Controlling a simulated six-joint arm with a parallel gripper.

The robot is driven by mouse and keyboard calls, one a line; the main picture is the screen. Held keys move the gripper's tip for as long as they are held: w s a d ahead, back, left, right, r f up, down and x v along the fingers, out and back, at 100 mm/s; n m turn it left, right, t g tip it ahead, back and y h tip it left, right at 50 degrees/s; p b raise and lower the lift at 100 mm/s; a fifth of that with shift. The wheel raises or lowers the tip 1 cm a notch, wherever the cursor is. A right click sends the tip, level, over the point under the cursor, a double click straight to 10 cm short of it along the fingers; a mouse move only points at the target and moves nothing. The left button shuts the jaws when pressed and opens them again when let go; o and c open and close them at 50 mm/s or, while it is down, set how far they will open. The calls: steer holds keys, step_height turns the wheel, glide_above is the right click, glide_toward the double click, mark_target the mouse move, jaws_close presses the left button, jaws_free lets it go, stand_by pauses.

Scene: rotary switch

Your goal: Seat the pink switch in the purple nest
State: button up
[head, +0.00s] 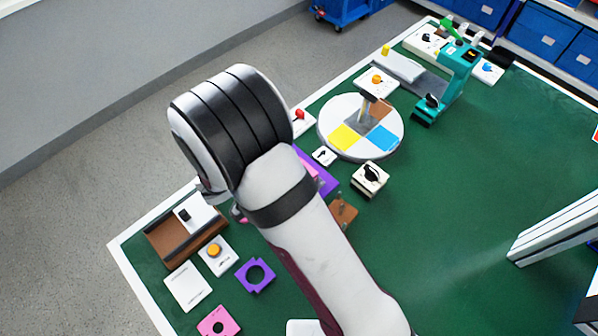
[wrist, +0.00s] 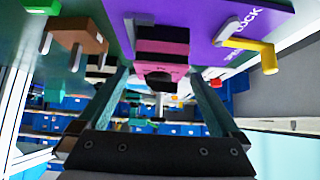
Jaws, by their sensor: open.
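In the wrist view, a pink block with dark bands and a dark round part, seemingly the pink switch (wrist: 176,48), stands at the purple panel. My gripper (wrist: 160,72) is open, its two teal fingers on either side of the pink block, with gaps visible; contact cannot be told. In the head view my arm hides the gripper and most of this spot; a purple edge shows beside the arm. A purple square piece with a round hole, possibly the purple nest (head: 241,275), lies on the green table left of my arm, with nothing in its hole.
A purple panel (wrist: 222,18) marked "LOCK" has a yellow lever (wrist: 262,50) close to my right finger. A brown block (wrist: 80,36) is at the left. In the head view, a round turntable (head: 337,144), a teal stand (head: 455,75) and a brown tray (head: 160,243) stand around.

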steer(key=v, duration=0.8)
steer(key=s+d+r+g+y, duration=0.1)
steer(key=s+d+r+g, duration=0.25)
steer(key=d, duration=0.35)
steer(key=s+d+r+g, duration=0.2)
steer(key=s+d+r, duration=0.2)
steer(key=d, duration=0.3)
steer(key=s+a+r+n+g+y, duration=0.1)
steer(key=s+r+n+y, duration=0.2)
steer(key=s+y, duration=0.4)
steer(key=s, duration=0.5)
